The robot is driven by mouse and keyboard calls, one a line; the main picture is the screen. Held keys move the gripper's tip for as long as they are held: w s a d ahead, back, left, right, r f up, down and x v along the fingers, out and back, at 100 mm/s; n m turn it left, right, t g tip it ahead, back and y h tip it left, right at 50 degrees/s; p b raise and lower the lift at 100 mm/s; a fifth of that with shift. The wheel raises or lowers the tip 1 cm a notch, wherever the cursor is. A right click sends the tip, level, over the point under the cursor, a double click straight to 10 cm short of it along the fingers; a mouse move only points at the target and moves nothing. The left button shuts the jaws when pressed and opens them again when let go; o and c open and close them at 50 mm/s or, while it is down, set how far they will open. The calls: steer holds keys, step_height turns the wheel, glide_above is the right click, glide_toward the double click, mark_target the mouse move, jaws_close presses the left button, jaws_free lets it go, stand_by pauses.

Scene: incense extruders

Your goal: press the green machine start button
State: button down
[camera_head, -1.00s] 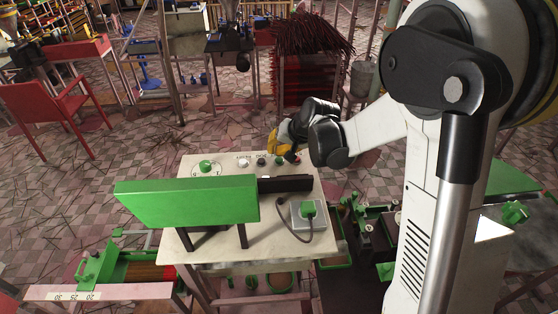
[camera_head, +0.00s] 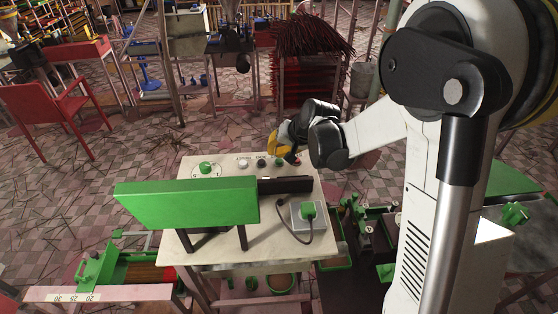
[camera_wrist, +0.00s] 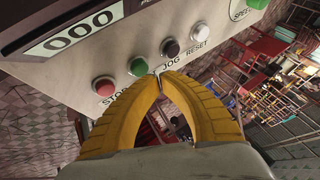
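The green start button (camera_wrist: 138,66) sits on the pale control panel (camera_wrist: 75,76) in the wrist view, between the red stop button (camera_wrist: 103,86) and the black jog button (camera_wrist: 170,47). Its own label is hidden behind my fingers. My gripper (camera_wrist: 160,76) has its two yellow fingers closed together at the tips, with nothing seen between them. The tips are just below and right of the green button; I cannot tell whether they touch it. The head view shows the panel (camera_head: 222,165) on the table, with my gripper (camera_head: 275,145) over its far edge.
A white reset button (camera_wrist: 194,30) and a green speed knob (camera_wrist: 257,3) are on the same panel. A display (camera_wrist: 75,32) reads 000.

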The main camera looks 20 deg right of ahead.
mark_target(276, 159)
steer(key=shift+f, duration=0.15)
steer(key=shift+f+b, duration=0.3)
steer(key=shift+b, duration=0.15)
steer(key=shift+f+b, duration=0.5)
stand_by(0.6)
steer(key=shift+r, duration=0.15)
steer(key=shift+r+p, duration=0.6)
steer(key=shift+r, duration=0.2)
steer(key=shift+r+p, duration=1.75)
steer(key=shift+r, duration=0.8)
steer(key=shift+f, duration=0.1)
